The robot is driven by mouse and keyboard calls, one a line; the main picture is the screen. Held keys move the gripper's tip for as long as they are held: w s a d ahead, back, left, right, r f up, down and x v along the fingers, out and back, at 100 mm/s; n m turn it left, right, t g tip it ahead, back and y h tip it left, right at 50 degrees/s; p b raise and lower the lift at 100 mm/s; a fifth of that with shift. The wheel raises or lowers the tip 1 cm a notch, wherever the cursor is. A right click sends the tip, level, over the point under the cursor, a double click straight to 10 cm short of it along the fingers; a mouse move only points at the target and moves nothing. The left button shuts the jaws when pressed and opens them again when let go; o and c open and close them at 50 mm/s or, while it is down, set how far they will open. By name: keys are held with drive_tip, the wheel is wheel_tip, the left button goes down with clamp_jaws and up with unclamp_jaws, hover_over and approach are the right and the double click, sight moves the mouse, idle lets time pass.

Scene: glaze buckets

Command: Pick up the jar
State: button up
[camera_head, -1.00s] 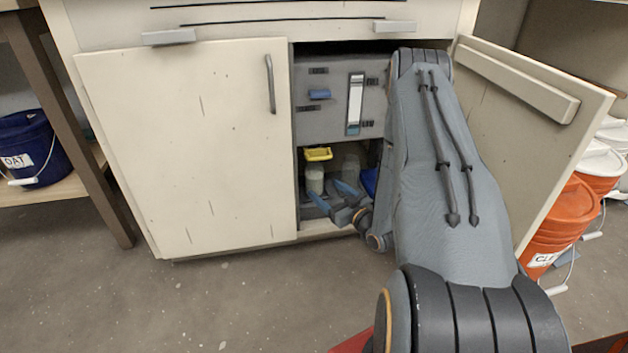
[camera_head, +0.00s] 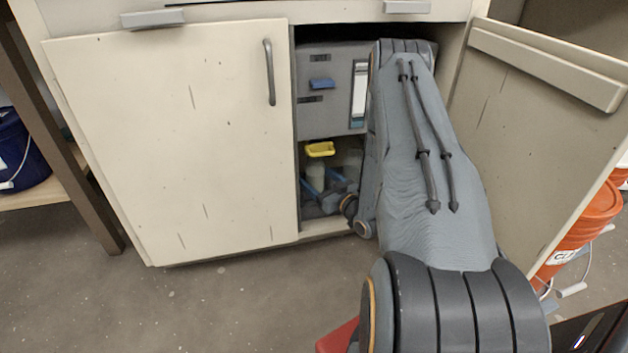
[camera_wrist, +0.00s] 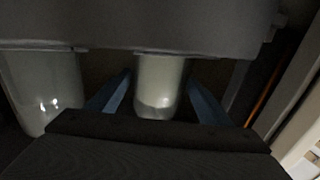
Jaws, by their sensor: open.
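A pale, whitish jar (camera_head: 316,176) stands inside the open right side of the cabinet, and it also shows in the wrist view (camera_wrist: 158,86) with its top hidden by a dark panel. My gripper (camera_wrist: 158,100) is open, with one blue finger on each side of this jar. Gaps show between the jar and both fingers. In the head view my gripper (camera_head: 323,184) is low in the cabinet, partly hidden by my arm. A second pale jar (camera_wrist: 45,88) stands outside the left finger in the wrist view.
A yellow item (camera_head: 319,149) sits above the jar. A grey box (camera_head: 330,90) with a blue handle hangs over the space. The left cabinet door (camera_head: 180,140) is shut; the right door (camera_head: 530,130) stands open beside my arm. Orange buckets (camera_head: 585,230) are at far right.

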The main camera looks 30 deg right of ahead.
drive_tip(key=w+b, duration=0.2)
drive_tip(key=w, duration=0.2)
drive_tip(key=shift+f+b, duration=0.2)
drive_tip(key=shift+b, duration=0.2)
drive_tip(key=shift+w+a+r, duration=0.1)
drive_tip(key=shift+w, duration=0.25)
drive_tip(key=shift+c, duration=0.4)
drive_tip(key=c, duration=1.4)
drive_tip(key=shift+r, duration=0.15)
